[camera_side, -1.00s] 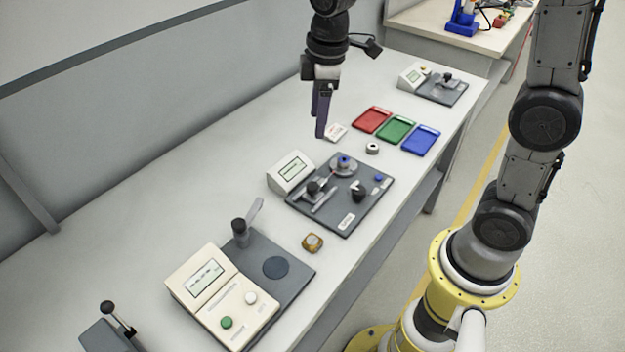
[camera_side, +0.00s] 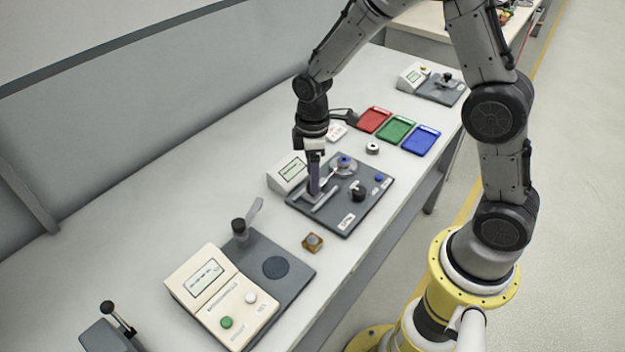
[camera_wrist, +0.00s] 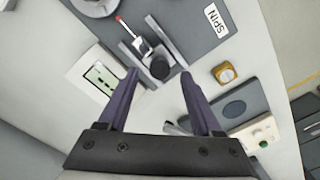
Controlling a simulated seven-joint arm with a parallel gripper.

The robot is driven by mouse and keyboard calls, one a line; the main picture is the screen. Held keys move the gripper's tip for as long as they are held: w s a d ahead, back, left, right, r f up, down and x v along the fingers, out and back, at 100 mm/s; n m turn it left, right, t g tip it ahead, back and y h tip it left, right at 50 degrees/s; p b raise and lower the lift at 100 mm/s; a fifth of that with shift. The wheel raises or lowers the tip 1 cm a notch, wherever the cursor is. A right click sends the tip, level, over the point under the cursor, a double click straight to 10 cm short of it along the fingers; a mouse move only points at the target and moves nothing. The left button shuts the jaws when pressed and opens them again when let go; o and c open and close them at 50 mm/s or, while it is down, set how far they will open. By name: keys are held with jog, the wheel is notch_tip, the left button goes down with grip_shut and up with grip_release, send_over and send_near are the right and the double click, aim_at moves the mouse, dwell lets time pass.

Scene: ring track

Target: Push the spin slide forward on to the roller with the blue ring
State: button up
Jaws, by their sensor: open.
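The spin slide (camera_wrist: 143,47) is a silver block on rails with a black knob and a thin red-tipped rod. In the wrist view its knob lies between my fingertips; I cannot tell whether they touch it. My gripper (camera_side: 314,192) is open and points down over the slide, hiding most of it in the side view. The roller (camera_side: 345,171) is a grey disc, with the blue ring (camera_side: 344,159) at its centre, behind and right of my gripper in the side view. In the wrist view only the roller's edge (camera_wrist: 97,8) shows at the top.
The dark plate (camera_side: 345,222) also carries a black knob (camera_side: 358,194) and a blue button (camera_side: 379,178). A display box (camera_side: 289,172) stands close left of my gripper. A small amber-topped block (camera_side: 312,242) and a larger control station (camera_side: 222,297) lie nearer the camera. Red, green and blue trays (camera_side: 421,141) lie behind.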

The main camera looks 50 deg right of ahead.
jog(key=shift+f, duration=1.25)
grip_shut()
dwell(0.5)
